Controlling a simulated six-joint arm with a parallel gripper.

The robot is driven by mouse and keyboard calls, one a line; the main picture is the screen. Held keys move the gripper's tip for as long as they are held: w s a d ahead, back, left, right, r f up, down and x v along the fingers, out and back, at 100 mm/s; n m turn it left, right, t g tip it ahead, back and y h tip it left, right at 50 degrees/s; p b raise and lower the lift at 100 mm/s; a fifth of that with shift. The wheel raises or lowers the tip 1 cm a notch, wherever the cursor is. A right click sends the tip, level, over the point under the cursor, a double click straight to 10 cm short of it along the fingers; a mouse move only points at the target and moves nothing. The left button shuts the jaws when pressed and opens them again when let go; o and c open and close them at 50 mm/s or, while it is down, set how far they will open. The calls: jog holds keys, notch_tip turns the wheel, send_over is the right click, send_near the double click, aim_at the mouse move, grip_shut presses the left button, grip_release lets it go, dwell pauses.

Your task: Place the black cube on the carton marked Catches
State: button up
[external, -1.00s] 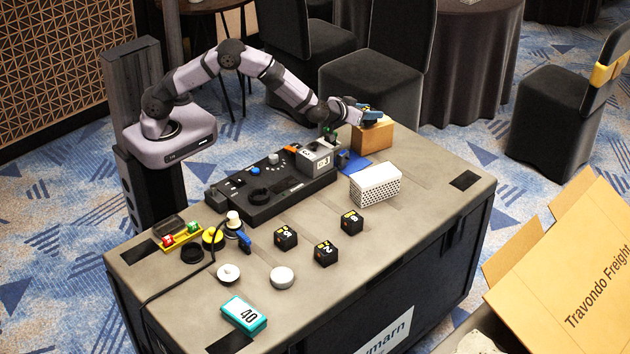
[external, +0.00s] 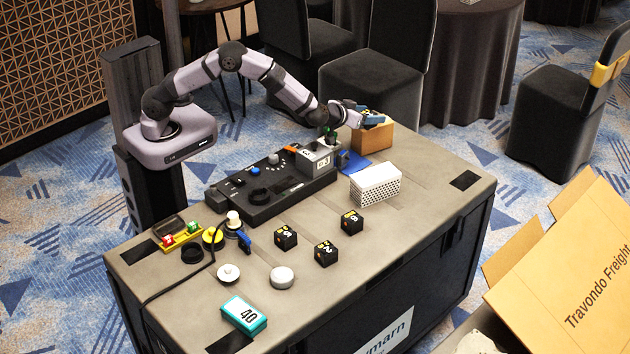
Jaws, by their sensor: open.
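A brown carton (external: 372,138) stands at the far right end of the table; no marking on it is readable from here. My gripper (external: 371,118) is right at the top of this carton, its blue fingers open. Whether a cube lies between or under the fingers is too small to tell. Three black cubes with yellow and white marks stand apart on the table: one at left (external: 285,238), one in front (external: 326,254) and one at right (external: 351,222). None of these is near my gripper.
A black control panel (external: 262,198) with a grey block (external: 317,157) lies beneath my arm. A white perforated box (external: 375,184) and a blue mat (external: 355,168) are near the carton. A white round piece (external: 282,277) and teal box (external: 244,315) are at front left.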

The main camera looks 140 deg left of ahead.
jog(key=shift+r, duration=0.15)
jog(key=shift+d, duration=0.15)
jog(key=shift+d, duration=0.35)
jog(key=shift+b+v, duration=0.95)
jog(key=shift+v, duration=0.15)
notch_tip(320, 180, up, 7)
jog(key=shift+a+r+b, duration=0.1)
jog(key=shift+b, duration=0.25)
